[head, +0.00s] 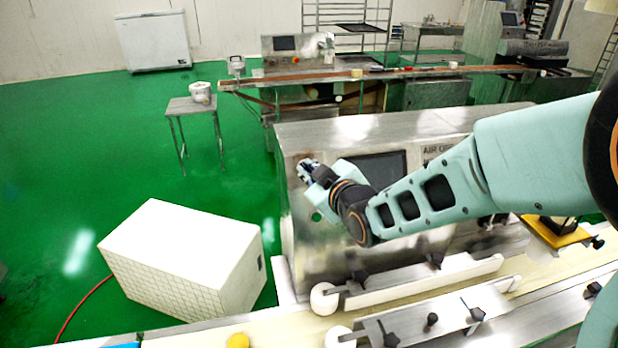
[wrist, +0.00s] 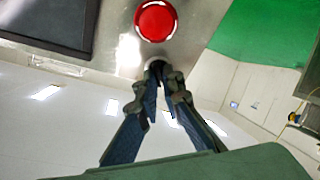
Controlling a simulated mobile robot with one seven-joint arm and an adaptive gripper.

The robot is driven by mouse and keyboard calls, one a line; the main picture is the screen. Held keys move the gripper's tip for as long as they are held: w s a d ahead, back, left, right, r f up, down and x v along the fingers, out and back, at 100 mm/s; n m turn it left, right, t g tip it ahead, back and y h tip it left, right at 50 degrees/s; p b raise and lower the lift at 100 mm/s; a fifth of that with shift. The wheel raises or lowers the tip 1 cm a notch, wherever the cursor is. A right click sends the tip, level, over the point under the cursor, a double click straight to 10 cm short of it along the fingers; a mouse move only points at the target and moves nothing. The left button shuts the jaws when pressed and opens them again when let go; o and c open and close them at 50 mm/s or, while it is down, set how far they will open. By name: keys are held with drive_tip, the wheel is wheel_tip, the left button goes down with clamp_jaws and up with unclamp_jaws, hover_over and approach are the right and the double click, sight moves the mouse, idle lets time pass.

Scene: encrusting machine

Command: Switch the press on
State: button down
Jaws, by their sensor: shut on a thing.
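The press is a steel cabinet (head: 320,245) with a dark screen (head: 375,167) on its sloping front panel. In the wrist view, a round red button (wrist: 156,20) with a pale rim sits on the panel, just beyond my fingertips. The screen (wrist: 50,22) shows at the upper left. My gripper (head: 306,170) is at the panel's left part, left of the screen. In the wrist view my gripper (wrist: 159,70) has its fingers converged on a small pale knob (wrist: 156,61) below the red button. The fingertips mostly hide the knob, so its turn position cannot be told.
A white box (head: 180,255) stands on the green floor to the left. A small steel table (head: 190,107) and a long conveyor line stand behind. Open floor lies at left.

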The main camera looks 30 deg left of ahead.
drive_tip(key=m+b, duration=0.1)
drive_tip(key=b, duration=0.1)
drive_tip(key=m+b, duration=0.2)
drive_tip(key=m+t+b, duration=0.1)
drive_tip(key=m+b, duration=0.1)
drive_tip(key=shift+f+h+b, duration=0.3)
drive_tip(key=shift+f+b, duration=0.05)
drive_tip(key=shift+b, duration=0.05)
drive_tip(key=m+b, duration=0.1)
drive_tip(key=m, duration=0.1)
drive_tip(key=m+b, duration=0.2)
drive_tip(key=shift+s+a+r+t+h, duration=0.1)
drive_tip(key=shift+r+t+h, duration=0.1)
drive_tip(key=shift+t+h, duration=0.2)
drive_tip(key=m+h, duration=0.1)
drive_tip(key=m, duration=0.3)
drive_tip(key=shift+r, duration=0.2)
drive_tip(key=shift+m+t+h+p, duration=0.45)
drive_tip(key=shift+m+p, duration=0.75)
drive_tip(key=shift+m, duration=1.4)
drive_tip(key=c, duration=2.1)
unclamp_jaws()
drive_tip(key=shift+f, duration=0.1)
